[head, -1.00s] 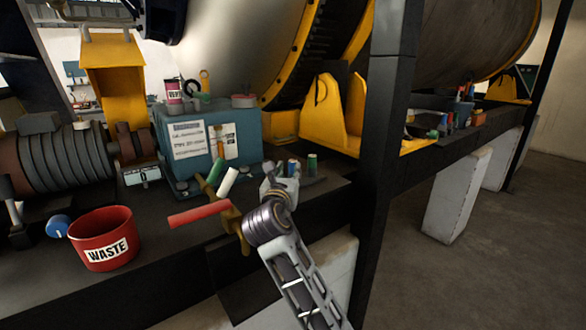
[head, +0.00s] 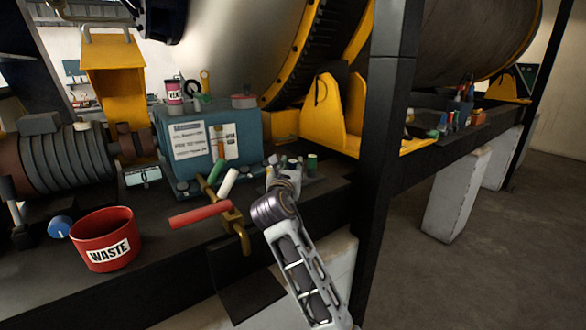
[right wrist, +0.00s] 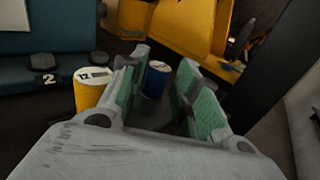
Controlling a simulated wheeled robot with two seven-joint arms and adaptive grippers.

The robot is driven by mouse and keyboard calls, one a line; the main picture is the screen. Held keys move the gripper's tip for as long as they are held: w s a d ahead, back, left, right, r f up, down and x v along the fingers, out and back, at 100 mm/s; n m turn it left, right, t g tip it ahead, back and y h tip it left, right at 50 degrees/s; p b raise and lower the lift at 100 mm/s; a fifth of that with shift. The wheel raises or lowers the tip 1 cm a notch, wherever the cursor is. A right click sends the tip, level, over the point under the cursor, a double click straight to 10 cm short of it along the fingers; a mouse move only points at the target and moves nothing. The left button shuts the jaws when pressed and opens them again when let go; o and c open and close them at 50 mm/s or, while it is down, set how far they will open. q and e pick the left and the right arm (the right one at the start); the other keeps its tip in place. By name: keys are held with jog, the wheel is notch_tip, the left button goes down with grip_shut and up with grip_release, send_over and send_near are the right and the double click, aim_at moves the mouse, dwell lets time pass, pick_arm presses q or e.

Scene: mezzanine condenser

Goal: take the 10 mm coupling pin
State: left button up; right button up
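My right gripper (head: 284,172) is over the bench beside the teal box. In the right wrist view its two green-padded fingers (right wrist: 172,88) stand apart. A blue cylinder with a pale top (right wrist: 157,79) shows between the fingers, partly hidden by the left finger; I cannot tell if it touches. A yellow cylinder marked 12 (right wrist: 90,88) stands outside the left finger. A green cylinder (head: 312,163) stands just right of the gripper in the head view. No 10 mm marking is readable. My left gripper is not in view.
The teal box (head: 200,145) stands behind left. A red WASTE bucket (head: 105,240) and brass valves with red (head: 200,214), green and white handles are to the left. A dark post (head: 385,150) rises to the right, with a yellow bracket (head: 335,115) behind.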

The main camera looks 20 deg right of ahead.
jog(key=shift+w+d, duration=0.35)
jog(key=shift+w, duration=0.45)
jog(key=shift+c, duration=0.6)
grip_shut()
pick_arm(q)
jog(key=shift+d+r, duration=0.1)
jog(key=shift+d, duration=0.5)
pick_arm(e)
jog(key=shift+r, duration=0.1)
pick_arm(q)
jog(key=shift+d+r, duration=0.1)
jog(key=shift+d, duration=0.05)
pick_arm(e)
notch_tip(320, 180, up, 10)
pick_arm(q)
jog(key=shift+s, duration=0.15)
